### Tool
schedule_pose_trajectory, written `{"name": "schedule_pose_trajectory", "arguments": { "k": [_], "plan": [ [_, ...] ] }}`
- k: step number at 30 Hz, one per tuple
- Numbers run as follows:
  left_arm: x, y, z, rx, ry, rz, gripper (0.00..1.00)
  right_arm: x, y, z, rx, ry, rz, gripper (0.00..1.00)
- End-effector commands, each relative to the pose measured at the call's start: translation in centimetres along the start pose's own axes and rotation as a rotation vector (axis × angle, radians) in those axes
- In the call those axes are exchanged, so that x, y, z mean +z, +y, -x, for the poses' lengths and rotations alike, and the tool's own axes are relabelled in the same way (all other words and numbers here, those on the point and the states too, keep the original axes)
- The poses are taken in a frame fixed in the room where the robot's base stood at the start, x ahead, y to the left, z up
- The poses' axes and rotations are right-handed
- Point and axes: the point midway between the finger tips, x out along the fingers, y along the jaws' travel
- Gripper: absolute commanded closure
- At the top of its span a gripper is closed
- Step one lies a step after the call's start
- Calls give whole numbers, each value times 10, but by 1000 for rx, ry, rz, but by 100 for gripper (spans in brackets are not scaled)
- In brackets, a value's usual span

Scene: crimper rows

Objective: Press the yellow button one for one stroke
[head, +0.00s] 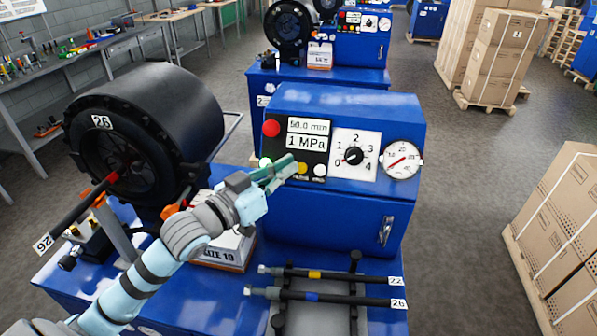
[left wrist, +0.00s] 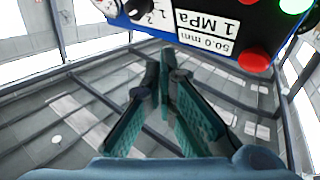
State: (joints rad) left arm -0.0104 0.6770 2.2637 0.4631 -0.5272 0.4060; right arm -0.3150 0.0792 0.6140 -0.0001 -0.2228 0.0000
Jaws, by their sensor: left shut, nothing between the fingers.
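The blue control cabinet (head: 340,105) has a black button panel on its front. In the left wrist view the closed fingers (left wrist: 163,62) point toward the panel's edge, and the yellow button is not in sight there. My right gripper is not in view.
A red button (head: 271,128) and displays reading 50.0 mm and 1 MPa (head: 307,143) sit above. A dial (head: 354,155) and gauge (head: 402,160) are to the right. The black crimper head (head: 150,120) stands left; two rods (head: 330,297) lie in front.

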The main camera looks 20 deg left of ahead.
Motion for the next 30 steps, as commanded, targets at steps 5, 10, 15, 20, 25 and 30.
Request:
{"name": "schedule_pose_trajectory", "arguments": {
  "k": [5,10,15,20,25,30],
  "plan": [
    [22,-13,-18,1,2,2,100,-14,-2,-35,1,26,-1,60],
    [33,-23,-33,3,3,2,100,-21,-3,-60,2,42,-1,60],
    [39,-32,-46,3,1,2,100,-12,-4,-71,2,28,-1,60],
    [40,-35,-51,4,1,1,100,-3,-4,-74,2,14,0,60],
    [38,-35,-51,4,0,1,100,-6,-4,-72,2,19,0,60],
    [38,-35,-51,4,0,1,100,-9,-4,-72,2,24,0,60]
  ]
}}
